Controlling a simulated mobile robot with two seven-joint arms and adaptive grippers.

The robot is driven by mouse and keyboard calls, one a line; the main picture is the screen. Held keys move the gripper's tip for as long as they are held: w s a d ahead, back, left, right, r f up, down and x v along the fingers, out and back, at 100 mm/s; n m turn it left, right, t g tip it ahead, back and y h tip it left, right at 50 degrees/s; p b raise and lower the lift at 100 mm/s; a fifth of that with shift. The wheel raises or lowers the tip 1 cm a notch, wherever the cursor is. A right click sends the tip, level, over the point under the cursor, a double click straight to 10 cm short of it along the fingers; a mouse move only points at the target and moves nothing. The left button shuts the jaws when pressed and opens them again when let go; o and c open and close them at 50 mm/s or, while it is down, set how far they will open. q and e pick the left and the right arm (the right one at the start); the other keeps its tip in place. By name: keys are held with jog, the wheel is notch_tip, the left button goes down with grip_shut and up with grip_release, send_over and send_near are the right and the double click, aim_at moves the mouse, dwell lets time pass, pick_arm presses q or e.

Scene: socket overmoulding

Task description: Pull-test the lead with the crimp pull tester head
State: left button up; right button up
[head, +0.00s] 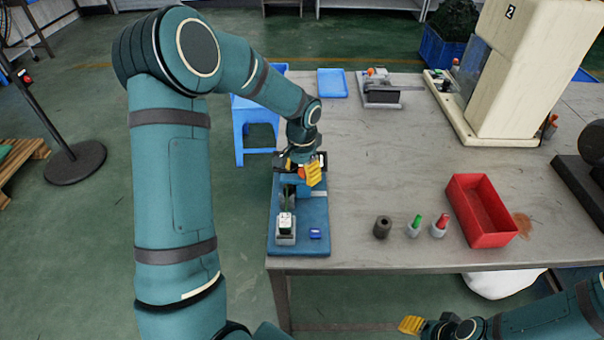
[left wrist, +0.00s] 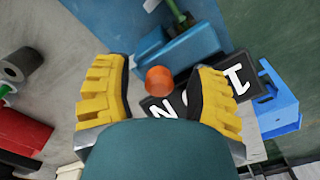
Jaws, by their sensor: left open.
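The crimp pull tester stands on a blue base (head: 315,240) at the table's front left corner. A grey clamp-like part (head: 286,232) is at its near end. My left gripper (head: 308,172) is over the tester's far part, with yellow fingers. In the left wrist view, the open fingers (left wrist: 158,78) lie on either side of an orange round knob (left wrist: 159,80), with gaps showing. A blue block (left wrist: 190,50) of the tester is beyond it. I cannot clearly make out the lead. My right gripper (head: 411,325) is at the bottom right, off the table; its opening is unclear.
A red bin (head: 482,210), a dark cylinder (head: 382,227) and green- (head: 414,226) and red-topped (head: 439,225) holders stand right of the tester. A cream machine (head: 525,70) is at the back right, a blue tray (head: 332,83) at the back. The table's middle is clear.

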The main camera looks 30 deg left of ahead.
pick_arm(q)
jog(key=shift+f, duration=0.1)
grip_shut()
jog(key=d, duration=0.1)
jog(key=w+d, duration=0.2)
jog(key=d, duration=0.1)
jog(key=shift+w, duration=0.25)
grip_release()
jog(key=shift+d, duration=0.1)
notch_tip(320, 180, up, 12)
dwell(0.7)
